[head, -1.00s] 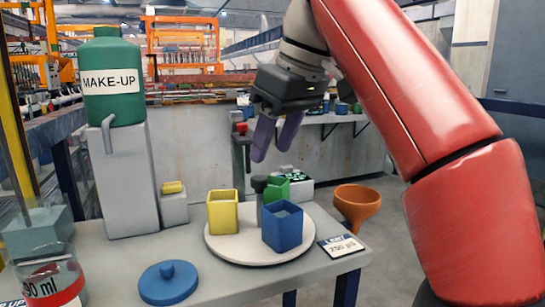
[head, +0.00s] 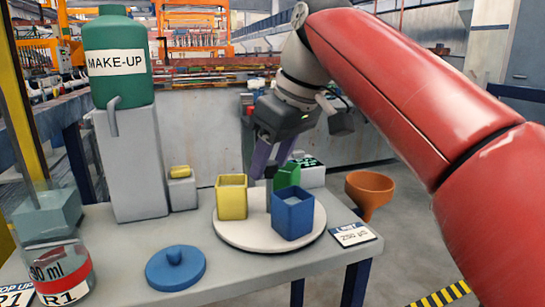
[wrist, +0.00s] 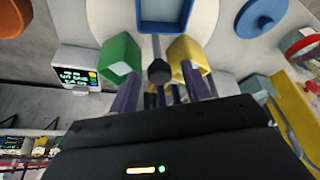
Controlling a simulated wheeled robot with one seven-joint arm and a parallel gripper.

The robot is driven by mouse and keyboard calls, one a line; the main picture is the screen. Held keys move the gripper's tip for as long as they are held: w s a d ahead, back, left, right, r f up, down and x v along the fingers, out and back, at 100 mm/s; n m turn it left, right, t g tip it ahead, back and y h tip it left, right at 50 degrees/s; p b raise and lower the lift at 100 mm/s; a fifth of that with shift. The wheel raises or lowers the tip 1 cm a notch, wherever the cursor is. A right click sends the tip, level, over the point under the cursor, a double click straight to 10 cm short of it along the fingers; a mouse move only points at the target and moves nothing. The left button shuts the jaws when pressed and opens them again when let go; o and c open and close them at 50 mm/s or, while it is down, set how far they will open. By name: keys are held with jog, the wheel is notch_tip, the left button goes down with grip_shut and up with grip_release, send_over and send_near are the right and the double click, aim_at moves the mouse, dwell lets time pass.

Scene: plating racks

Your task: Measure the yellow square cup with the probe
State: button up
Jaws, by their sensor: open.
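The yellow square cup (head: 231,199) stands upright on the left of a round white turntable (head: 240,237); it also shows in the wrist view (wrist: 187,52). A grey post with a dark knob (wrist: 158,72) stands at the turntable's middle, between the cups; it may be the probe, but I cannot be sure. My gripper (head: 268,170) is open and points down just above this knob. In the wrist view the knob appears between my two purple fingers, with no clear contact. The fingers partly hide the post's top in the head view.
A blue square cup (head: 292,215) and a green cup (head: 287,175) share the turntable. A meter (wrist: 78,78) with a lit display stands behind. An orange funnel (head: 369,190) is right, a blue lid (head: 175,268) front left, and a green MAKE-UP jug (head: 116,60) back left.

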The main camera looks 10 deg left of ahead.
grip_shut()
dwell(0.4)
